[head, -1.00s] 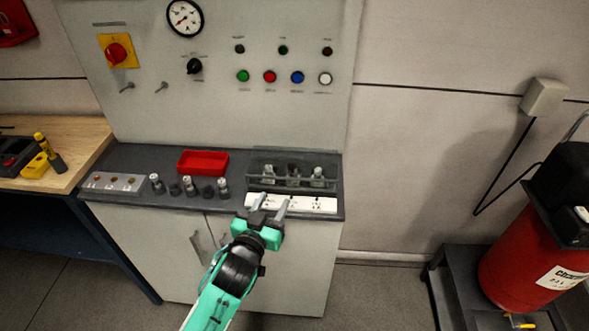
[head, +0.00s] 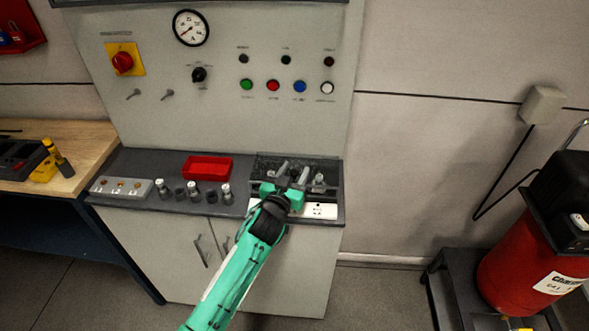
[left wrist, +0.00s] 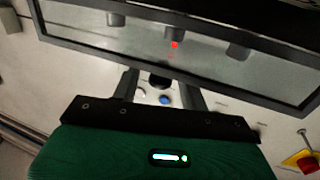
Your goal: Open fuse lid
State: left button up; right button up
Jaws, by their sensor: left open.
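The fuse box (head: 331,187) is a dark case at the right end of the grey counter, with pale fuses (head: 319,181) standing in it. Its clear, dark-framed fuse lid (left wrist: 70,28) crosses the top of the left wrist view, with blurred fuses behind it. I cannot tell whether the lid is raised at all. My left gripper (head: 291,174) is open, with its fingers over the fuse box. In the left wrist view its fingers (left wrist: 157,80) reach the lid's lower frame bar; contact is unclear. My left arm hides part of the box front. My right gripper is out of view.
A red tray (head: 208,167) and several loose knobbed parts (head: 194,188) stand left of the box. The upright panel (head: 225,120) with buttons and a gauge rises behind. A red cylinder (head: 515,250) stands right.

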pick_arm(q)
jog(key=shift+w+d, duration=0.1)
jog(key=shift+w, duration=0.15)
grip_shut()
jog(key=shift+r, duration=0.1)
